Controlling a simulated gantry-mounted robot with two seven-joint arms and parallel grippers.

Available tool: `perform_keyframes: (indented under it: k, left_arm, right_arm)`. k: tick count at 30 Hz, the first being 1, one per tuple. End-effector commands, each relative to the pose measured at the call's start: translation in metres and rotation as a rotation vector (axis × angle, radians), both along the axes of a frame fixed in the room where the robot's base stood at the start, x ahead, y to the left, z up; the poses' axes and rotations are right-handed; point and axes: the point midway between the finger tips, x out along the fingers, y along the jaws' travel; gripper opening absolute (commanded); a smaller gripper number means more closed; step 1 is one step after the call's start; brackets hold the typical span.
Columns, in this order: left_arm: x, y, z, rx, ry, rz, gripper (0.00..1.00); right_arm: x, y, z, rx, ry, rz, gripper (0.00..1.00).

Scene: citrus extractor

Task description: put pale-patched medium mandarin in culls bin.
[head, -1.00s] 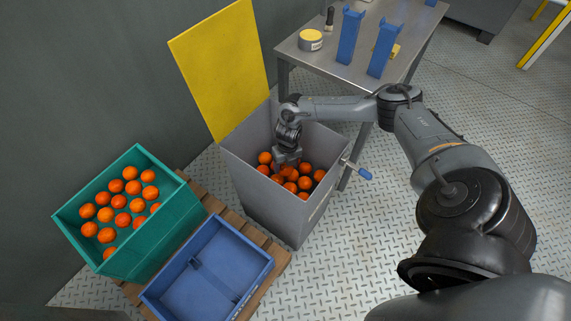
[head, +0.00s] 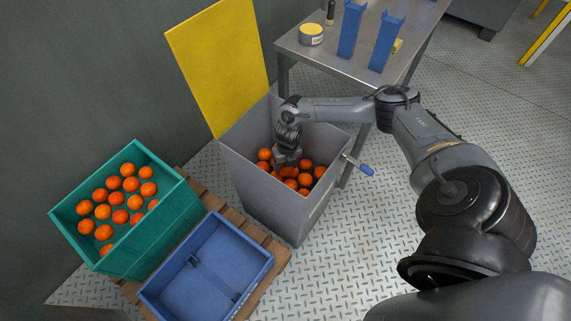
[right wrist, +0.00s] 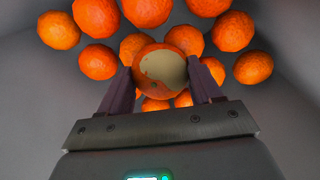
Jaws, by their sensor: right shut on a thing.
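The pale-patched mandarin (right wrist: 160,70) shows between the fingers of my right gripper (right wrist: 160,84) in the right wrist view, its large pale patch facing the camera. My right gripper (head: 288,160) is shut on it, low inside the grey bin (head: 260,190) among the other mandarins (head: 305,179). In the head view the gripper hides the held fruit. The blue crate (head: 205,265) stands empty on the pallet; no label marks it as the culls bin in these views. My left gripper is not in view.
A teal crate (head: 165,228) of mandarins stands at the left. The grey bin's yellow lid (head: 217,65) is raised behind it, and a blue-handled crank (head: 366,170) sticks out at its right. A metal table (head: 300,50) with blue stands is behind.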

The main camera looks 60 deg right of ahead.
Motion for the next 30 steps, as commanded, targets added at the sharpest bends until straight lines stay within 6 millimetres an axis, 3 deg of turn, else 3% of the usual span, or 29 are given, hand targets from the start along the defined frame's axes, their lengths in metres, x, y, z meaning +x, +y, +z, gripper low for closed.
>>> perform_keyframes:
  k: [11,12,17,26,30]
  left_arm:
    - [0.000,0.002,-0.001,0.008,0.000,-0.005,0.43]
    - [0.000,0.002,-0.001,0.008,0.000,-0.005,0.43]
    - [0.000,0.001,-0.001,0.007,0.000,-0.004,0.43]
    - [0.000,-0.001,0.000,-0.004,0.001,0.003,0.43]
    - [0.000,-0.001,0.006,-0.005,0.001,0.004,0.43]
  right_arm:
    - [0.000,0.000,-0.002,0.000,0.000,0.000,0.31]
    - [0.000,0.000,-0.002,0.000,0.000,0.000,0.70]
    - [0.000,0.000,-0.002,0.000,0.000,0.000,0.94]
    - [0.000,0.000,-0.001,0.000,0.000,0.000,0.94]
    - [0.000,-0.001,0.009,-0.001,-0.001,0.000,0.94]
